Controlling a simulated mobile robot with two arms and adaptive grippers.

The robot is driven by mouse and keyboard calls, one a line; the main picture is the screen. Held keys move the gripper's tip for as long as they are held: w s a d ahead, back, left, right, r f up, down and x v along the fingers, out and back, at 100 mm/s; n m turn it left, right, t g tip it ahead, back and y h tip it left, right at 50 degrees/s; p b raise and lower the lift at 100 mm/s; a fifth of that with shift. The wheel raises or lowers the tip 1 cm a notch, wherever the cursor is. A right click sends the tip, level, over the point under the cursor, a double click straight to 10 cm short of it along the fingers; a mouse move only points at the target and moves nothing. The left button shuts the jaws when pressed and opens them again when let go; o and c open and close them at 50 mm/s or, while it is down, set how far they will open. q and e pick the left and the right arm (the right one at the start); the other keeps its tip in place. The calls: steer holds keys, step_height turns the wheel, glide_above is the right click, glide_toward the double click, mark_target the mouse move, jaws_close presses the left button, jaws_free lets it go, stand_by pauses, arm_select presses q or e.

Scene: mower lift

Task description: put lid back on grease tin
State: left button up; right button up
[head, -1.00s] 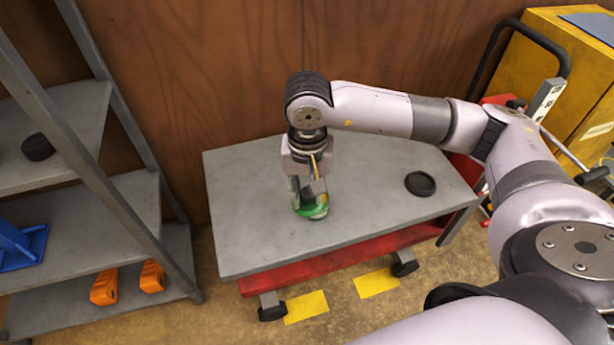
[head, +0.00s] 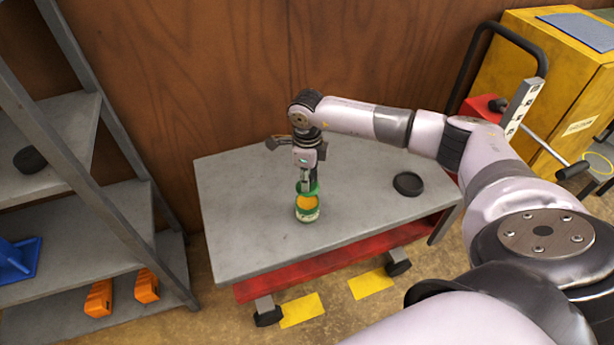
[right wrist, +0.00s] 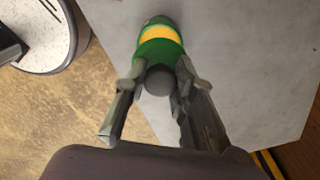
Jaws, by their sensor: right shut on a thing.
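The grease tin (head: 307,214) stands upright on the grey cart top, its orange-yellow grease showing in the open mouth. My right gripper (head: 308,186) is just above and behind the tin, pointing down. It is shut on the grey knob of the green lid (head: 315,188), whose body is partly hidden by the fingers. In the right wrist view the fingers grip the knob, with the lid (right wrist: 155,52) beyond it. A yellow strip of grease and the tin (right wrist: 155,20) show past the lid's edge. The lid is off to one side of the mouth. My left gripper is not in view.
A black round dish (head: 408,183) lies at the right of the cart top (head: 240,230). Grey shelving (head: 120,220) stands at the left, and a yellow cabinet (head: 535,80) at the back right. The cart top's left side is clear.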

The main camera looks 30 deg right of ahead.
steer(key=shift+f+b, duration=0.5)
steer(key=shift+f, duration=0.45)
step_height(320, 180, down, 3)
steer(key=shift+f+b, duration=0.1)
steer(key=shift+b, duration=1.05)
steer(key=shift+f, duration=0.2)
arm_select(q)
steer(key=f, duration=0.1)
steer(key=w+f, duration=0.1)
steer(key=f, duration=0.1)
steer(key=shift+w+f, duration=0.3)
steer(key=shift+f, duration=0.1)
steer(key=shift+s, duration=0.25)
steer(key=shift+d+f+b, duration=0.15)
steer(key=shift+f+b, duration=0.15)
steer(key=shift+b, duration=0.15)
arm_select(e)
steer(key=shift+f, duration=0.15)
steer(key=o, duration=1.1)
steer(key=shift+o, duration=0.3)
